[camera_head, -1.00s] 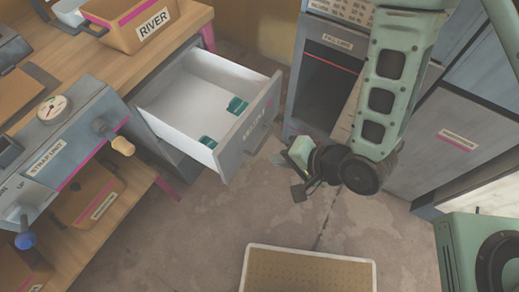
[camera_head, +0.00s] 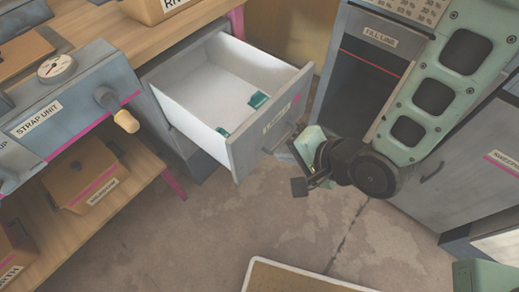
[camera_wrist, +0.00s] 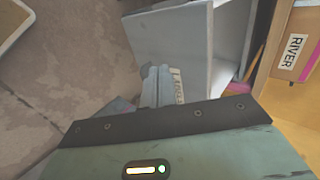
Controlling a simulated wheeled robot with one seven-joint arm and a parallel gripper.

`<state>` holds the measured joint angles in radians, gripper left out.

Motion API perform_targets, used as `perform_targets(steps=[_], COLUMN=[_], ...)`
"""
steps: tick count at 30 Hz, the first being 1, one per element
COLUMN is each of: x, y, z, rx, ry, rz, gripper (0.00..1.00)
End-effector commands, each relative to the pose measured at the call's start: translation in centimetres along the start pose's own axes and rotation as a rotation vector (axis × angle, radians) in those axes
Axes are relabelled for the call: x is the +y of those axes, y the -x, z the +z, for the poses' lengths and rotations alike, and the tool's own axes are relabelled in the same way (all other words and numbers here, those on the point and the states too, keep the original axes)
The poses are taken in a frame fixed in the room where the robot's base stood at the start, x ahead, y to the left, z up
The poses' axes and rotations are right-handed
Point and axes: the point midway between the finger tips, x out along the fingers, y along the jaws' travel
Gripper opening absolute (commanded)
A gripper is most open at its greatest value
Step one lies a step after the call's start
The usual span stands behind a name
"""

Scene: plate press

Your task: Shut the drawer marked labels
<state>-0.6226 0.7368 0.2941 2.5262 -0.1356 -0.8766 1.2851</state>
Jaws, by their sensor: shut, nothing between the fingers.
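The labels drawer (camera_head: 243,154) stands pulled out from the grey cabinet under the worktop. Its grey front carries a small label and a dark handle, and two teal pieces lie on its white floor. My gripper (camera_wrist: 157,72) is shut and empty, right at the drawer front. In the wrist view its two fingers lie side by side and point at the drawer front (camera_wrist: 180,40), beside the label, part of which shows. I cannot tell whether the fingertips touch the front.
A strap unit (camera_head: 70,105) with a projecting knob stands left of the drawer. A tall cabinet marked fill line (camera_head: 375,55) stands close on the right. A pale-rimmed brown board (camera_head: 300,279) lies at the bottom. The floor before the drawer is clear.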

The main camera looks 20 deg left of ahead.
Motion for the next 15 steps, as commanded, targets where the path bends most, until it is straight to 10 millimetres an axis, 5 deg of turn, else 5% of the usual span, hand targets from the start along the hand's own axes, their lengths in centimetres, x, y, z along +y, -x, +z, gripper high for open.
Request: perform_targets(steps=[6, 15], x=[0.1, -2.5], y=[-4.6, -6.9], z=[0.2, 0.1], rx=[-0.003, -0.002], ry=[0.002, 0.001], rz=[0.003, 0.001], gripper=[0.0, 0.0])
